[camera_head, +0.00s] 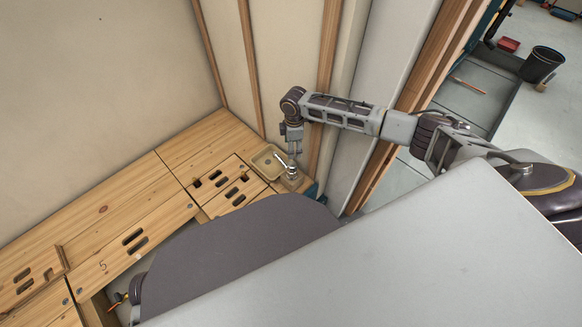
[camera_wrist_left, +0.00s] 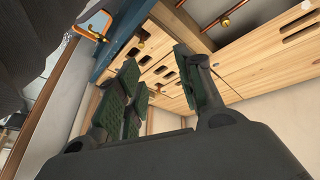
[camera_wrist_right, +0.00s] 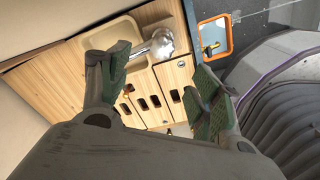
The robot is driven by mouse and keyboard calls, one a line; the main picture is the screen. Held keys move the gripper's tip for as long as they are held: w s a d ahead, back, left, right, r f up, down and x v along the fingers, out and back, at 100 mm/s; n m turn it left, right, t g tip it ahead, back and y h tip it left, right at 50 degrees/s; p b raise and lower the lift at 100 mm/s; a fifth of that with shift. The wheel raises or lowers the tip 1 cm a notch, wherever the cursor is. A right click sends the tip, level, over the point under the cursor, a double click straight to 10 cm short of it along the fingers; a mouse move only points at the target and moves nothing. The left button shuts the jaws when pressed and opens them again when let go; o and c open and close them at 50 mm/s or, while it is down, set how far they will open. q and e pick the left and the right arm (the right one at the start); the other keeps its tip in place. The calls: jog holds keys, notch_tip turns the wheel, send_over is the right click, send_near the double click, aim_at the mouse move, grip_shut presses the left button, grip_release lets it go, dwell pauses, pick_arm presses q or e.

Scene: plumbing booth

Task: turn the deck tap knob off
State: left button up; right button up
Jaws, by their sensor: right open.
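The deck tap is a small shiny metal fitting (camera_head: 292,173) on the wooden bench, beside the beige basin (camera_head: 264,152) in the head view. In the right wrist view its chrome top (camera_wrist_right: 161,45) shows beyond and between my fingertips, with the basin (camera_wrist_right: 110,32) to its left. Which part is the knob is hard to tell. My right gripper (camera_head: 294,151) points down over the tap. In its wrist view the right gripper (camera_wrist_right: 160,82) is open with nothing held; contact with the tap cannot be told. My left gripper (camera_wrist_left: 160,90) is open and empty, facing wooden cabinet fronts.
Wooden bench tops with slotted panels (camera_head: 228,187) run left of the tap. A wall and wooden posts (camera_head: 329,50) stand close behind my right gripper. An orange-framed panel (camera_wrist_right: 215,37) shows right of the tap. A black bin (camera_head: 541,64) stands far off on the floor.

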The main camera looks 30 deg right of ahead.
aim_at(293, 164)
pick_arm(q)
jog(key=shift+w+r+b, duration=0.15)
jog(key=shift+r+b, duration=0.15)
jog(key=shift+r, duration=0.35)
pick_arm(e)
jog(key=shift+s+r+n, duration=0.1)
jog(key=shift+r+n, duration=0.1)
jog(key=shift+n, duration=0.1)
pick_arm(q)
jog(key=shift+d+f, duration=0.1)
jog(key=shift+f, duration=0.05)
pick_arm(e)
jog(key=shift+f, duration=0.2)
jog(key=shift+f+b, duration=1.9)
jog(key=shift+f, duration=2.3)
notch_tip(293, 164, down, 3)
jog(key=shift+f+b, duration=0.15)
jog(key=shift+b, duration=0.55)
pick_arm(q)
notch_tip(293, 164, down, 10)
jog(key=d+t+h, duration=0.1)
jog(key=d+t, duration=0.1)
jog(key=shift+w+n+h+b, duration=0.3)
jog(key=shift+w+n+b, duration=0.05)
jog(key=shift+n+b, duration=0.05)
pick_arm(e)
jog(key=shift+f, duration=0.9)
